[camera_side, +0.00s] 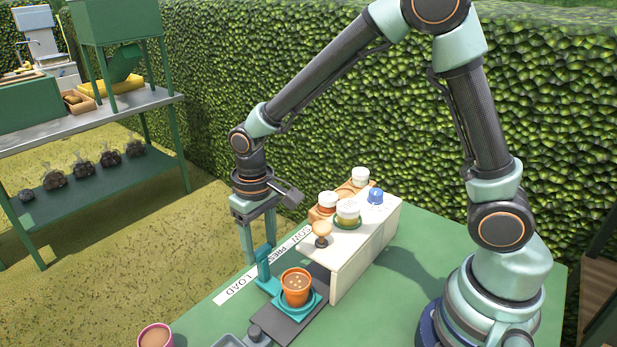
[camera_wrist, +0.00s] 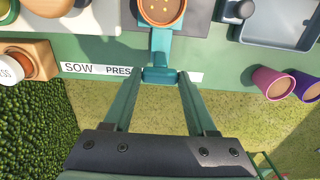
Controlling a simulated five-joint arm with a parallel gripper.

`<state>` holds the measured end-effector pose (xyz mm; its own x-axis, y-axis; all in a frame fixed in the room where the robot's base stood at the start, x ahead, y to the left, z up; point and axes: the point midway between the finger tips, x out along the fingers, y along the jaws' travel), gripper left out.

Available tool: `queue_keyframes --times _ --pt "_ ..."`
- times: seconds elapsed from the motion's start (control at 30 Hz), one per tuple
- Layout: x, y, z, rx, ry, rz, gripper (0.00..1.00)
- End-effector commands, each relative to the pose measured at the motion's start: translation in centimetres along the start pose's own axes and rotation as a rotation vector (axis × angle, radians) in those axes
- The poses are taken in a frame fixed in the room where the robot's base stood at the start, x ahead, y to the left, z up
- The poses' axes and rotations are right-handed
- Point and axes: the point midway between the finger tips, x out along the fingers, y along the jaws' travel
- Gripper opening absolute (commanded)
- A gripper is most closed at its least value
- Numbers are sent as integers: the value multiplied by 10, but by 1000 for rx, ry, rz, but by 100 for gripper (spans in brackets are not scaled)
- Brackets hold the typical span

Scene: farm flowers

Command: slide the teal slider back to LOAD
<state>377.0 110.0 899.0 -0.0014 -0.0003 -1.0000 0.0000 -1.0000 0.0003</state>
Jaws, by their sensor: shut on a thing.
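The teal slider (camera_side: 270,286) carries a terracotta pot (camera_side: 296,290) on its holder. The pot is filled with brown soil with pale specks on top. My gripper (camera_side: 259,256) points down and is shut on the slider's upright teal handle. In the wrist view the handle (camera_wrist: 160,75) sits between both fingertips. The white label strip (camera_side: 262,267) reads SOW, PRESS and LOAD. The handle stands beyond PRESS, at the LOAD end; in the wrist view the handle and fingers hide the LOAD word. The pot stands just outside the white housing (camera_side: 352,243), on the dark track (camera_side: 285,325).
A blue knob (camera_side: 376,196) is there too. A grey tray (camera_wrist: 285,22) lies past the track's end.

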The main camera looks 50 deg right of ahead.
Motion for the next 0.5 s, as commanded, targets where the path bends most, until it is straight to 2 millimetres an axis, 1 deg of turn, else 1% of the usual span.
queue_keyframes --times 0.03,0.1,0.2,0.5 --pt "-1 -14 -1 -9 3 -1 0" --pt "-1 -26 -1 -7 3 -1 0" --pt "-1 -37 0 -4 2 -1 0" --pt "-1 -42 -1 -2 6 -2 0"
